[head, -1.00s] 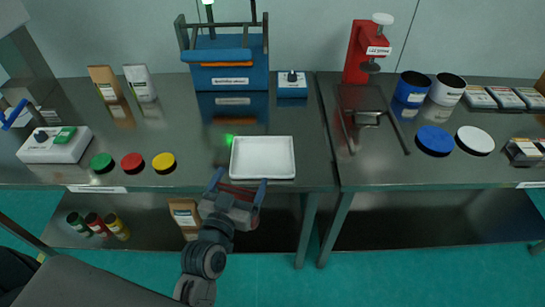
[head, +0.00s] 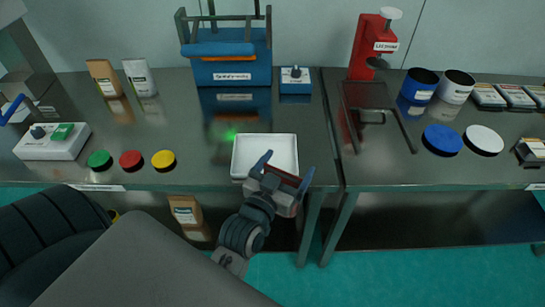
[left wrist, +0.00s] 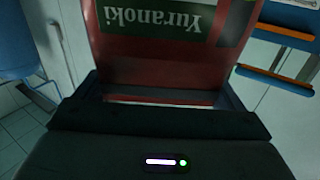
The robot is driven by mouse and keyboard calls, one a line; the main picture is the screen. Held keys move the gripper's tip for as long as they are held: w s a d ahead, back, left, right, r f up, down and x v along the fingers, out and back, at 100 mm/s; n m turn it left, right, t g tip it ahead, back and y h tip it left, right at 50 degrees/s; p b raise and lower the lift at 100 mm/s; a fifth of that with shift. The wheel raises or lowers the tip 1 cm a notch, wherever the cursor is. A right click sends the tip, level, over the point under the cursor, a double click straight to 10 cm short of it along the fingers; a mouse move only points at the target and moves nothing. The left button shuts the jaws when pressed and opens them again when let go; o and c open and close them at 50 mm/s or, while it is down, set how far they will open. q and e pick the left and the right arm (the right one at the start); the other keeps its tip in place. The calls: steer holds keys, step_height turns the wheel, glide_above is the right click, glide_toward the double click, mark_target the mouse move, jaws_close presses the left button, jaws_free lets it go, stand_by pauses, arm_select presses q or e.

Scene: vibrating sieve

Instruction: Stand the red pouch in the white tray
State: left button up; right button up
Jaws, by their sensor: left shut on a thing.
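The red pouch (head: 284,178) is between the fingers of my left gripper (head: 285,170), which is shut on it. In the head view only a thin red strip of it shows. In the left wrist view the pouch (left wrist: 150,62) fills the upper middle, with its label "Yuranoki" upside down and its far end cut off by the frame. The white tray (head: 262,146) is shallow and empty where I see it, near the table's front edge. My left gripper overlaps its front right corner in the head view; its height above the tray is unclear. My right gripper is not in view.
Green, red and yellow lids (head: 131,160) lie left of the tray. A blue sieve machine (head: 233,72) stands behind it, with a small knob box (head: 295,80) beside it. A red stand (head: 366,50) is on the right table. Bare tabletop lies left and behind the tray.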

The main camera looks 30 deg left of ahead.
arm_select(q)
steer(key=shift+a+r+n+y+b, duration=0.4)
steer(key=shift+a+y+b, duration=0.15)
steer(key=shift+a, duration=0.2)
steer(key=s+a+r+n+g+y+b, duration=0.2)
steer(key=a+r+n+y+b, duration=0.15)
steer(key=a+y, duration=0.35)
steer(key=w+a+f, duration=0.2)
steer(key=w+a, duration=0.1)
steer(key=w, duration=0.4)
steer(key=w+a+f+n+p, duration=0.1)
steer(key=w+a+f, duration=0.1)
steer(key=w, duration=0.5)
steer(key=shift+w+a+f+g, duration=0.15)
steer(key=shift+w+a+g, duration=0.2)
steer(key=shift+a, duration=0.1)
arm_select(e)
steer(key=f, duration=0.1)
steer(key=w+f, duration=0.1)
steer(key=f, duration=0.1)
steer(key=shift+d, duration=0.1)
